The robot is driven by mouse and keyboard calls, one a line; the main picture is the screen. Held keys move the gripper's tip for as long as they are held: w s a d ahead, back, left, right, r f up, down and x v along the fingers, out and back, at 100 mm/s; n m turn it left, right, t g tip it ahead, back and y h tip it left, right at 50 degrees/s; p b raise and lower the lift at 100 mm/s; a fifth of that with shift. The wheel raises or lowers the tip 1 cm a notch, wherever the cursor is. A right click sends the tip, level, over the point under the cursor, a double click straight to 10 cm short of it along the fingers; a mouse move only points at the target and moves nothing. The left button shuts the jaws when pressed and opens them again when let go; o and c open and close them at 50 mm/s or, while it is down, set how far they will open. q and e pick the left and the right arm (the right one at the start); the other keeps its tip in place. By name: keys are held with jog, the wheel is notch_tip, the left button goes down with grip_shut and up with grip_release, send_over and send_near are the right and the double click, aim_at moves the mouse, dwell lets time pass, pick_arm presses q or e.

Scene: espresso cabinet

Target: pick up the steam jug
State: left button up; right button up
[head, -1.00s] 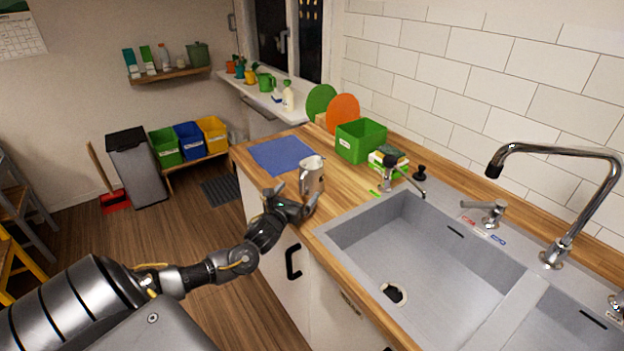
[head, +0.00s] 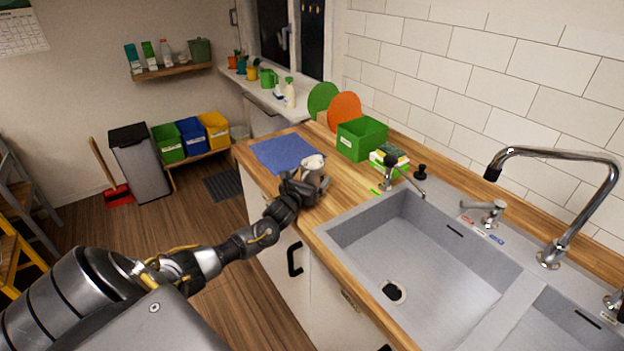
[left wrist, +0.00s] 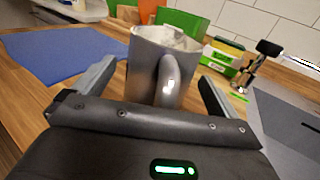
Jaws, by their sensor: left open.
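The steam jug (head: 314,163) is a small metal jug standing on the wooden counter left of the sink. In the head view its lower part is hidden by my left gripper (head: 308,183). In the left wrist view the jug (left wrist: 148,62) stands upright with its handle toward the camera. My left gripper (left wrist: 150,88) is open there, with one finger on each side of the jug. I cannot tell whether a finger touches it. My right gripper is not in view.
A blue cloth (head: 281,153) lies behind the jug. A green box (head: 361,140), a sponge pack (head: 389,158) and a small tap (head: 400,178) stand to its right. The grey sink (head: 420,250) fills the front right.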

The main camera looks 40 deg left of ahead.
pick_arm(q)
jog(key=shift+c, duration=0.4)
jog(key=c, duration=1.1)
jog(key=shift+r, duration=0.2)
jog(key=shift+r+b, duration=0.45)
jog(key=shift+r, duration=0.2)
jog(key=shift+s+d+r+b, duration=0.8)
jog(key=shift+s+r, duration=1.05)
jog(key=shift+s, duration=0.35)
jog(key=shift+s+d+r+b, duration=0.7)
jog(key=shift+s+d+r, duration=0.1)
jog(key=shift+s+r, duration=1.25)
jog(key=shift+s+d+r+b, duration=0.8)
jog(key=shift+s+r, duration=0.9)
jog(key=shift+s, duration=0.6)
